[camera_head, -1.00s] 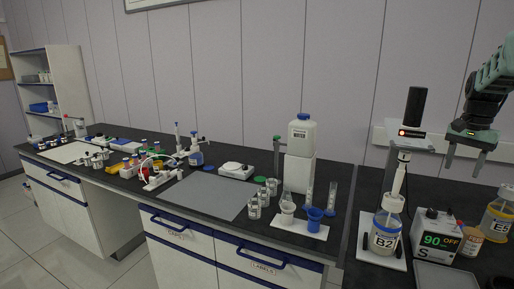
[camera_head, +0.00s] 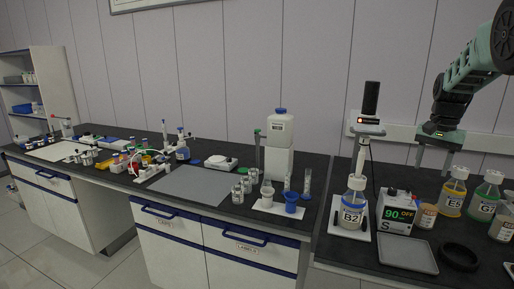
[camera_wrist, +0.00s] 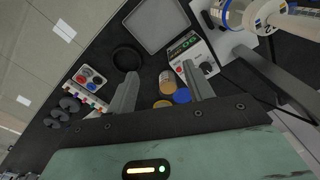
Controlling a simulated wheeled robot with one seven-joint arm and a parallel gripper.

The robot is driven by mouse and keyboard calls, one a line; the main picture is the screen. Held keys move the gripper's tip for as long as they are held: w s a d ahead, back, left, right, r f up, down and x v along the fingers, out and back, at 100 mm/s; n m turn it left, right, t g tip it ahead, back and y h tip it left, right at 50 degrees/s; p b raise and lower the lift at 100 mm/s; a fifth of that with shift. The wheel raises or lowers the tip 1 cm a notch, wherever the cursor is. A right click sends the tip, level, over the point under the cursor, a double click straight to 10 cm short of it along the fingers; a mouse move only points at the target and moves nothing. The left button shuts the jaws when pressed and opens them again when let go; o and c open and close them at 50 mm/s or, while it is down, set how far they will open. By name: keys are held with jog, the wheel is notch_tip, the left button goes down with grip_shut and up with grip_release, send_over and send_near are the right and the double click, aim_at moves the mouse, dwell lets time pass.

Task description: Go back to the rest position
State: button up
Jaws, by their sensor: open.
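My gripper (camera_head: 436,157) is in the upper right of the head view, above the right bench near the wall. Its two fingers are apart with nothing between them. In the wrist view my gripper (camera_wrist: 160,90) is open over the bench, with bottle caps below and between the fingers. Bottle B2 (camera_head: 352,212) stands upright on a white stand with an upright post at the left of the right bench. The control box reading 90 OFF (camera_head: 397,212) stands beside it.
A grey tray (camera_head: 408,254) and a black ring (camera_head: 459,256) lie at the front of the right bench. Bottles E5 (camera_head: 453,196) and G7 (camera_head: 484,200) stand behind. The left bench holds a grey mat (camera_head: 185,186), a large white water bottle (camera_head: 279,150), vials and cups.

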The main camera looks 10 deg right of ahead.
jog(key=s+a+f+n+t, duration=0.1)
jog(key=s+a+f+n, duration=0.15)
jog(key=a, duration=0.55)
jog(key=s+a+f+n, duration=0.1)
jog(key=s+a+n, duration=0.2)
jog(key=a, duration=0.4)
jog(key=s+a+f+n, duration=0.1)
jog(key=s+a+n, duration=0.6)
jog(key=s+a, duration=0.5)
jog(key=s+a+f+n+g, duration=0.1)
jog(key=s+a+n, duration=0.5)
jog(key=s+a, duration=0.7)
jog(key=a, duration=0.5)
jog(key=shift+s+a+f+n+y, duration=0.15)
jog(key=shift+a+f+n+y, duration=0.15)
jog(key=shift+a+f+n, duration=0.1)
